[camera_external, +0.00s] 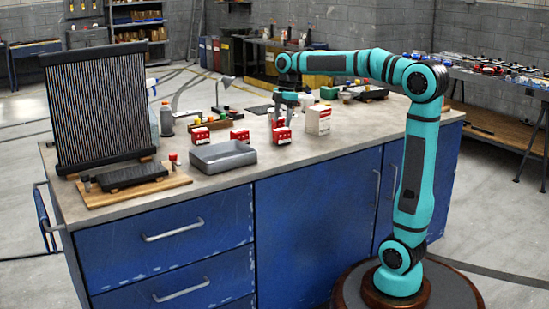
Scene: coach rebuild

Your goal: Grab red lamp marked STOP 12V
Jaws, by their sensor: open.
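Several small red items with white labels stand on the workbench top: one on the left (200,136), one in the middle (239,134) and one on the right (282,136). The lettering is too small to read, so I cannot tell which is the lamp marked STOP 12V. My gripper (283,118) points down just above the right red item, open. Whether its fingers touch that item cannot be told from this view.
A grey metal tray (223,163) lies in front of the red items. A white and red box (317,120) stands close on the gripper's right. A tall black radiator (99,106) stands at the left. The bench's front right top is clear.

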